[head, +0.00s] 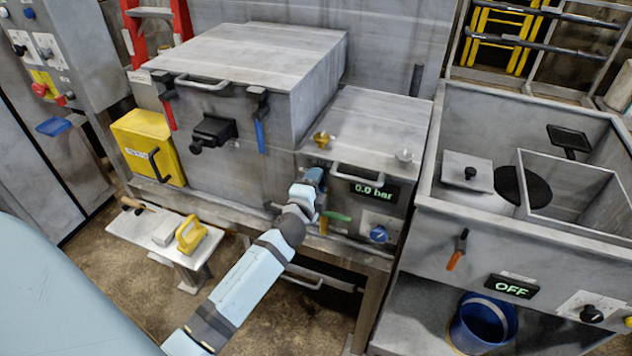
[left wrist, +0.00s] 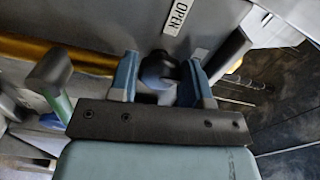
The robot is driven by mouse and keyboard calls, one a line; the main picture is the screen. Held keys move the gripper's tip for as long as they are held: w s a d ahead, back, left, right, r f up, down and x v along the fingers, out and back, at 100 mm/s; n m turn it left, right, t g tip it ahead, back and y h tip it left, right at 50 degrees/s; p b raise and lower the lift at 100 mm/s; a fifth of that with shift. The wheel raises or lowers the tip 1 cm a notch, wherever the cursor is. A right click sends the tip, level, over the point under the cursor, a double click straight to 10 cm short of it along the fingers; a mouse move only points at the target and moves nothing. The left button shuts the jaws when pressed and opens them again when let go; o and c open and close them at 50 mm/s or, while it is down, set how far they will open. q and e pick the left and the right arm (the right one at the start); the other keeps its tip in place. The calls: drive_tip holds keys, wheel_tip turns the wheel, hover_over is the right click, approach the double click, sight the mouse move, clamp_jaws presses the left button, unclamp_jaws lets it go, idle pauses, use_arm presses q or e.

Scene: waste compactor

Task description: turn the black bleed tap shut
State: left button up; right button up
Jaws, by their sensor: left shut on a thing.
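The black bleed tap (left wrist: 158,70) shows in the left wrist view as a dark rounded knob between my fingers. An "OPEN" label (left wrist: 178,17) is on the panel just beyond it. My left gripper (left wrist: 160,75) is shut on the tap, with one blue finger on each side. In the head view my left gripper (head: 313,183) is at the front of the small grey unit (head: 375,120), left of the display reading 0.0 bar (head: 374,190). The arm and gripper hide the tap there. My right gripper is in neither view.
A green-handled lever (head: 336,215) sits close to the right of my gripper; its green handle also shows in the left wrist view (left wrist: 60,102). A blue knob (head: 378,234) is lower right. A bar handle (head: 357,174) juts out above. A sink unit (head: 435,190) stands right.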

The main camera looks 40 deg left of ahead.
use_arm(q)
drive_tip(key=shift+w+a+r+m, duration=0.1)
drive_tip(key=shift+r+m, duration=0.1)
drive_tip(key=shift+m, duration=0.1)
drive_tip(key=o, duration=0.9)
drive_tip(key=shift+f, duration=0.15)
drive_tip(key=b+v, duration=0.2)
drive_tip(key=v, duration=1.1)
drive_tip(key=shift+s+b, duration=0.3)
drive_tip(key=shift+s, duration=0.1)
drive_tip(key=shift+f, duration=0.1)
